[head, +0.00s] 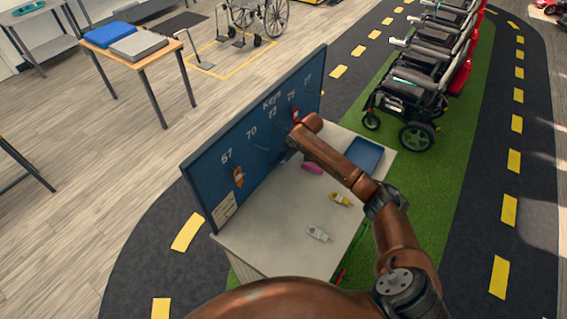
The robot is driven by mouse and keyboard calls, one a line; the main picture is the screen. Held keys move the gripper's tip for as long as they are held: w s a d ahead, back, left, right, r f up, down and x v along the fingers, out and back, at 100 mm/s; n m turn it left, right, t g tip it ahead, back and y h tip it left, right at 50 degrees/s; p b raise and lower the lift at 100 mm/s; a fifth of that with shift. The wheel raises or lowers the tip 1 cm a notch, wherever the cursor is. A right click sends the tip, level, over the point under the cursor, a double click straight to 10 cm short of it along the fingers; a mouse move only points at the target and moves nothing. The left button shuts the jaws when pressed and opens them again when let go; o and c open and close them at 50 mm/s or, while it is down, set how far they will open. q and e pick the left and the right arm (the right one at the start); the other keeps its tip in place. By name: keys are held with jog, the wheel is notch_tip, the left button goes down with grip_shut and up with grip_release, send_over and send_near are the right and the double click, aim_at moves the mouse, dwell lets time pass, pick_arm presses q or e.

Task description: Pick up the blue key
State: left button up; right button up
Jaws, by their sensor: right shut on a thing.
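I cannot make out a blue key in the head view. My right gripper (287,149) is at the front of the blue key board (212,183), near its middle, partly hidden by my own wrist. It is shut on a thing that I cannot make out. An orange-brown key (238,177) hangs below the number 57, and a red key (295,115) hangs below the number 75. A pink key (312,167), a yellow key (341,199) and a pale grey key (319,233) lie on the white table (275,235). My left gripper is not in view.
A blue tray (364,153) sits at the table's right end. My right arm crosses over the table. Mobility scooters or powered chairs (420,85) stand in a row on green floor to the right. A wooden table (150,62) stands at the back left.

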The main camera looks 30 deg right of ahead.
jog(key=s+a+r, duration=0.3)
jog(key=s+r, duration=0.6)
jog(key=s, duration=0.4)
jog(key=shift+a, duration=0.4)
